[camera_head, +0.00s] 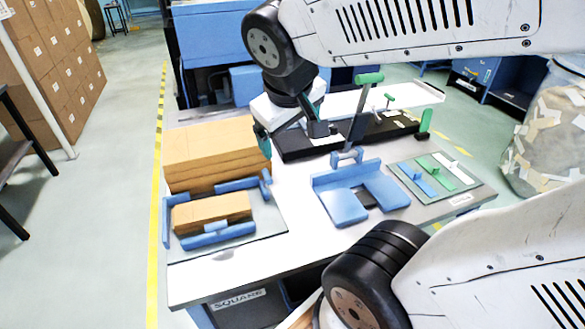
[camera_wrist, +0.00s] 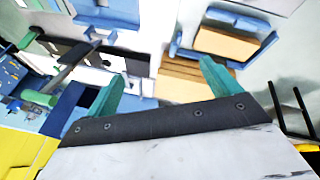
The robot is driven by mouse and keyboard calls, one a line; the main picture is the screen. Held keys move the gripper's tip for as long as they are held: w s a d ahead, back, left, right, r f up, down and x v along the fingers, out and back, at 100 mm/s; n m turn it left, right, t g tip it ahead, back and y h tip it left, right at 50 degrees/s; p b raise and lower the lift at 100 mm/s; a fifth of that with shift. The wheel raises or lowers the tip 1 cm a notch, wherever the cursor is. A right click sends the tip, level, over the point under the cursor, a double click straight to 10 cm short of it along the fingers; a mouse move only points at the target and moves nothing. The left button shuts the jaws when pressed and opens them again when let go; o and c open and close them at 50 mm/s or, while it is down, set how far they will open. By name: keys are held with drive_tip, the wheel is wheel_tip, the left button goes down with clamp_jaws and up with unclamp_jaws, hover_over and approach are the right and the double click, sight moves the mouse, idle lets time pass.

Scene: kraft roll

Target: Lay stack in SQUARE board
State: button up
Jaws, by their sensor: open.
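The SQUARE board (camera_head: 270,223) is a grey plate with blue fences at the table's left, above a SQUARE label (camera_head: 239,299). A small brown stack (camera_head: 210,211) lies on it between the blue fences; it also shows at the top of the wrist view (camera_wrist: 225,43). A larger brown stack (camera_head: 205,150) stands just behind the board, and in the wrist view (camera_wrist: 182,82) it lies beyond the fingers. My gripper (camera_head: 290,128) is open above the table, right of the larger stack, with teal fingers.
A blue U-shaped fixture (camera_head: 343,207) with an upright green-topped lever stands mid-table. A grey board with coloured strips (camera_head: 440,187) lies at right. A black tool with green handles (camera_head: 300,146) is behind. A bag of scraps (camera_head: 550,130) stands right of the table.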

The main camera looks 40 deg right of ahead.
drive_tip(key=s+a+g+y, duration=0.2)
drive_tip(key=s+a+y, duration=0.1)
drive_tip(key=s+a, duration=0.3)
drive_tip(key=shift+s+a+f, duration=0.3)
drive_tip(key=shift+s+f, duration=0.05)
drive_tip(key=shift+s, duration=0.65)
